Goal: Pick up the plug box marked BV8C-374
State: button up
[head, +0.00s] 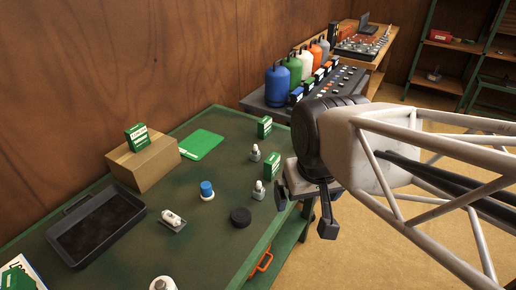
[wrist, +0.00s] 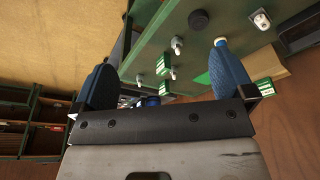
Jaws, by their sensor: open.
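My gripper (head: 305,207) is open and empty, just off the table's right edge. In the wrist view my gripper (wrist: 160,60) has its blue fingers apart, with green boxes (wrist: 162,66) beyond.
The green table (head: 205,245) also holds a dark tray (head: 70,250), the cardboard box (head: 150,170), a green sheet (head: 201,144), a black disc (head: 241,217), a blue-capped item (head: 207,190) and small white-topped items. Coloured canisters (head: 290,77) stand behind.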

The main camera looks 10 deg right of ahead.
dwell(0.7)
jog(key=m+t+y, duration=0.2)
jog(key=m+y, duration=0.9)
jog(key=m, duration=0.8)
send_over(276, 169)
jog(key=s+a, duration=0.4)
jog(key=s, duration=0.6)
notch_tip(276, 169, down, 19)
jog(key=w+d+f+m+t, duration=0.1)
jog(key=w+d+f+m, duration=0.1)
jog(key=f, duration=0.1)
jog(key=w+d+f+m+t, duration=0.2)
jog(key=d, duration=0.1)
jog(key=w+d+f+m+t, duration=0.1)
jog(key=w+d+f+m, duration=0.1)
jog(key=f+m, duration=0.1)
jog(key=shift+w+d+f+h, duration=0.15)
jog(key=shift+d+f+h, duration=0.15)
jog(key=shift+d+h, duration=0.1)
jog(key=shift+a, duration=0.1)
jog(key=shift+x, duration=1.25)
jog(key=shift+w+a, duration=0.1)
